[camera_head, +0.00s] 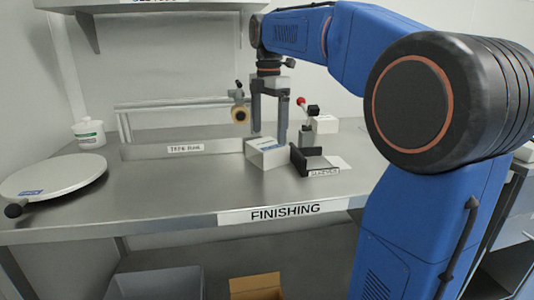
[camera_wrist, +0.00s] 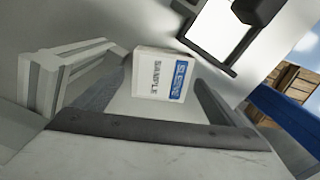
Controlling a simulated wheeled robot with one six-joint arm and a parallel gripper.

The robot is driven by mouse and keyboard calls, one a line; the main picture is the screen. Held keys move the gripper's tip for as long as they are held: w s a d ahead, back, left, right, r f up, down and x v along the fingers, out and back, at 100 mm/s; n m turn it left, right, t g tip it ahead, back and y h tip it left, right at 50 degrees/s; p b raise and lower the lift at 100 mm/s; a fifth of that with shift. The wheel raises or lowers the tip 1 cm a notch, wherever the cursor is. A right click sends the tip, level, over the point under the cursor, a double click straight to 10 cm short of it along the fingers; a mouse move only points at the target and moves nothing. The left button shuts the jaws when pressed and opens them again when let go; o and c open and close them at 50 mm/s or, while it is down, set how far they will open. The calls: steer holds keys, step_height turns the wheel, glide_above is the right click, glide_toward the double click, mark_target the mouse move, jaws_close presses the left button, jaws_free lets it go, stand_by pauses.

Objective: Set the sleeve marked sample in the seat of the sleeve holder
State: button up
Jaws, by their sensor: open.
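The sleeve (camera_head: 262,157) is a white, open-ended box standing on the bench below my gripper (camera_head: 269,135). In the wrist view the sleeve (camera_wrist: 150,76) shows a blue-and-white label reading SLEEVE SAMPLE. My gripper (camera_wrist: 163,88) is open and points down, with the sleeve showing between its fingers. Whether the fingers touch it is unclear. A dark angled bracket (camera_head: 316,161) with a small front label stands just right of the sleeve, apparently the sleeve holder. Its label is too small to read surely. A dark frame around a white area shows at the wrist view's upper right (camera_wrist: 199,47).
A rail labelled TAPE BAR (camera_head: 185,149) runs behind, left of the sleeve. A red-knobbed lever device (camera_head: 320,124) stands behind the bracket. A round white plate (camera_head: 55,177) and a white tub (camera_head: 89,133) are at left. The front middle of the bench is clear.

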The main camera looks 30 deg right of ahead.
mark_target(268, 143)
steer(key=shift+s+a+f, duration=0.1)
steer(key=shift+s+f, duration=0.05)
steer(key=shift+f, duration=2.75)
steer(key=c, duration=0.9)
steer(key=shift+r, duration=0.1)
steer(key=shift+r, duration=1.45)
steer(key=shift+s+r, duration=0.15)
steer(key=shift+r, duration=0.15)
steer(key=s+a, duration=0.1)
steer(key=s, duration=0.4)
steer(key=s+a, duration=0.2)
steer(key=s, duration=0.4)
steer(key=s+a, duration=0.2)
steer(key=s, duration=0.4)
steer(key=shift+f, duration=0.1)
